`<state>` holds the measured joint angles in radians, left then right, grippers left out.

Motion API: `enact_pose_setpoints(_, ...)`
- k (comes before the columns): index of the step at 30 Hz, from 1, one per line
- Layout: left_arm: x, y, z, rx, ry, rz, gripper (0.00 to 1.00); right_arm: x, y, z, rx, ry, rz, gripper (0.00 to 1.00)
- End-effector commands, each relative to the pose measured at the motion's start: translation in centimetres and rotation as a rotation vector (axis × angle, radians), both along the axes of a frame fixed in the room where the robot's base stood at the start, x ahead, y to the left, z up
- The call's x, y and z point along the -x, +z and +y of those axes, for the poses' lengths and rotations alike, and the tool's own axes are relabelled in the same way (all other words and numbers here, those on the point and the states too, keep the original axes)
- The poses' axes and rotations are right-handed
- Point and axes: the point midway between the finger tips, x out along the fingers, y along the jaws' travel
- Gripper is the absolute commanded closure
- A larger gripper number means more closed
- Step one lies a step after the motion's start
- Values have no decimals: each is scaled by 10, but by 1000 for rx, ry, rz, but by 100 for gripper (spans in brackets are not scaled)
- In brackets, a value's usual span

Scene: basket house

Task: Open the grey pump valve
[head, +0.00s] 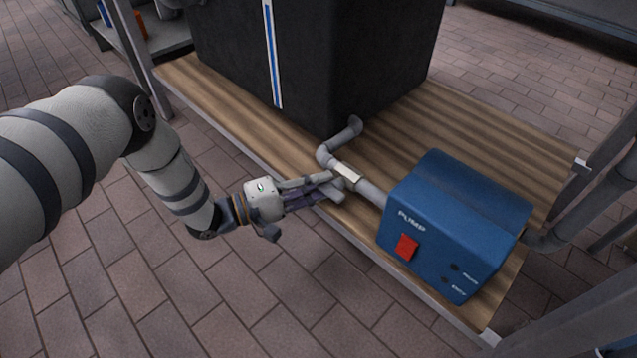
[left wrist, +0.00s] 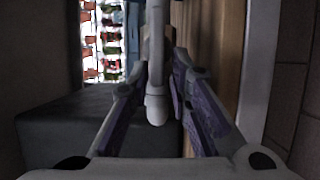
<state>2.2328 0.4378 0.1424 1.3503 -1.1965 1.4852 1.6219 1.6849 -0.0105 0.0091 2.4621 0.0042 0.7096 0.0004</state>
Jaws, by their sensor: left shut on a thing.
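The blue pump (head: 450,225) with a red switch sits on the wooden platform at the right of the head view. A grey pipe (head: 325,153) runs from the black tank to the pump, with a pale valve section (head: 348,172) in its middle. My left gripper (head: 332,184) reaches in from the left, its fingers at this section. It is shut on the grey valve handle, which the fingers partly hide in the head view. In the left wrist view the grey handle (left wrist: 156,105) lies between the two purple-lined fingers (left wrist: 157,112). My right gripper is not in view.
A large black tank (head: 310,60) stands on the wooden platform (head: 490,125) behind the pipe. A metal post (head: 135,50) rises at the left. The brick floor (head: 110,270) in front of the platform is clear. Shelves with coloured items (left wrist: 110,40) show in the left wrist view.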

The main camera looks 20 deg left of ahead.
Motion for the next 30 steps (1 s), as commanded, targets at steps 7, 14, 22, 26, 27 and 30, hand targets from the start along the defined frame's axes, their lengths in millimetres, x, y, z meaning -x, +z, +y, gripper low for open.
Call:
enact_pose_setpoints(7,0,4,-5,11,-11,-8,70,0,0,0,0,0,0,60)
enact_pose_setpoints(14,0,2,-2,6,-6,-5,70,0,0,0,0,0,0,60)
enact_pose_setpoints(22,37,1,33,3,-3,-2,70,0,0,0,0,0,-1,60)
enact_pose_setpoints(26,63,1,56,5,-4,-4,70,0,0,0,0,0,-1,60)
enact_pose_setpoints(27,69,1,61,6,-5,-3,70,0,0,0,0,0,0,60)
enact_pose_setpoints(30,81,1,72,6,-7,-4,70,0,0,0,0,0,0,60)
